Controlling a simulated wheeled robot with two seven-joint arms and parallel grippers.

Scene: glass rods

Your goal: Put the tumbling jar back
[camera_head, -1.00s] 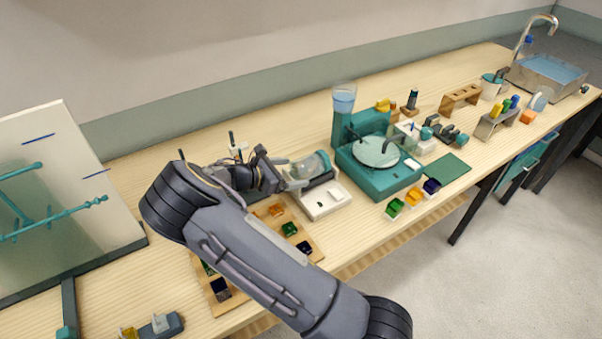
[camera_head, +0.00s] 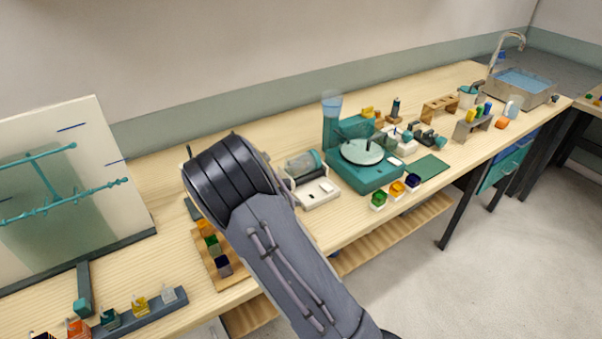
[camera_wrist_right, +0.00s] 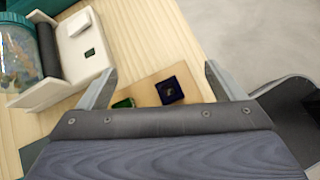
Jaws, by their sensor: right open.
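The tumbling jar (camera_head: 302,163), clear with a teal end, lies on its side on the white roller base (camera_head: 319,193), beside a dark roller. In the right wrist view the jar (camera_wrist_right: 20,52) is at the upper left, with bits inside, partly cut off by the frame edge. The white base (camera_wrist_right: 84,57) is beside it. My right gripper (camera_wrist_right: 158,72) is open and empty, its fingers apart from the jar, to the right of it in that view. In the head view my right arm hides the gripper. My left gripper is not in view.
A teal machine with a round plate (camera_head: 362,152) stands right of the roller base. Small colored blocks (camera_head: 379,200) sit near the front edge. A wooden tray (camera_head: 207,262) of colored pieces lies partly under my arm. A dark blue piece (camera_wrist_right: 169,90) is below my right gripper.

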